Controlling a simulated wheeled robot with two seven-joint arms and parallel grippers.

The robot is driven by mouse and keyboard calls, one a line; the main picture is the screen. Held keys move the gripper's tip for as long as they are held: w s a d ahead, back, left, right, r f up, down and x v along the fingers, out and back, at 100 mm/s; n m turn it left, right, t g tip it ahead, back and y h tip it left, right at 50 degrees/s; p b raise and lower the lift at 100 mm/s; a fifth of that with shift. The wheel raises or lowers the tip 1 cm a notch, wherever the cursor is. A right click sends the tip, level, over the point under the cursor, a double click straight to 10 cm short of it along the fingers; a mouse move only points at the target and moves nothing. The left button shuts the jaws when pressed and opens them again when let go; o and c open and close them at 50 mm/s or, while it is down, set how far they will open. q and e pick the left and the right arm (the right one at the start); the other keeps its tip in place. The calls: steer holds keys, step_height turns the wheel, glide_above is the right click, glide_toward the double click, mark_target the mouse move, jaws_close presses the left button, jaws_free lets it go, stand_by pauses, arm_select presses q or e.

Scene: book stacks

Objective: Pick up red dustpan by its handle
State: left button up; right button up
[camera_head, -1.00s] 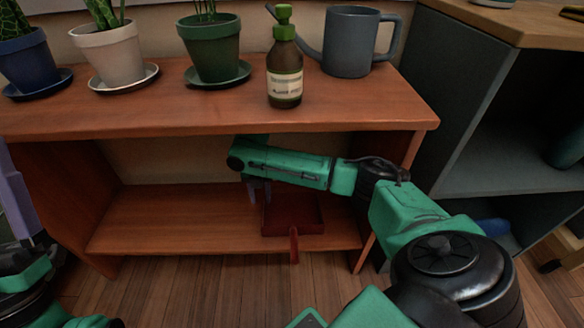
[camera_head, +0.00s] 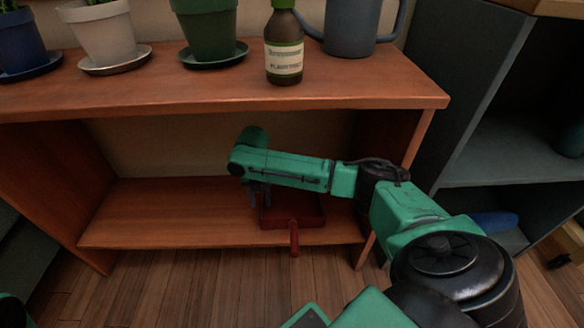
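The red dustpan (camera_head: 293,211) lies on the lower shelf of the wooden bookcase, its handle (camera_head: 294,238) pointing out over the shelf's front edge. My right arm reaches across from the right, above the dustpan and partly in front of its back. My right gripper (camera_head: 258,197) points down just left of the dustpan. Its fingers are small and dark, and I cannot tell whether they are apart or whether they touch the pan. Only a bit of my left arm shows at the lower left corner; my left gripper is out of view.
The lower shelf (camera_head: 150,215) is bare left of the dustpan. A grey cabinet (camera_head: 470,110) stands at the right.

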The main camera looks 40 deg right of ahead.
step_height(320, 180, down, 3)
steer(key=shift+r+b, duration=0.1)
steer(key=shift+b, duration=0.3)
steer(key=shift+r, duration=0.15)
jaws_close()
stand_by(0.9)
